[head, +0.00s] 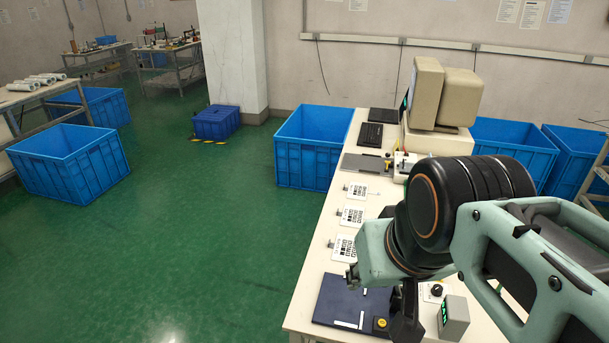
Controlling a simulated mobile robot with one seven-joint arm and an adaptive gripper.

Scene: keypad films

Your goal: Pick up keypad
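Three white keypads with black key squares lie in a row along the left side of the long white table. The far keypad (356,191), the middle keypad (352,215) and the near keypad (345,247) each have a small tab on the left. My arm reaches in from the right. My gripper (405,322) points down over the near end of the table, beside a dark blue mat (334,300). It is closer to the camera than the near keypad. One dark finger shows; the rest is hidden, so its opening and any grasp cannot be told.
The mat has white strips and a yellow button (380,323). A grey box with a green display (454,318) and a knob unit (435,292) stand right of my gripper. An old computer (436,143) stands at the far end. Blue crates (302,147) flank the table.

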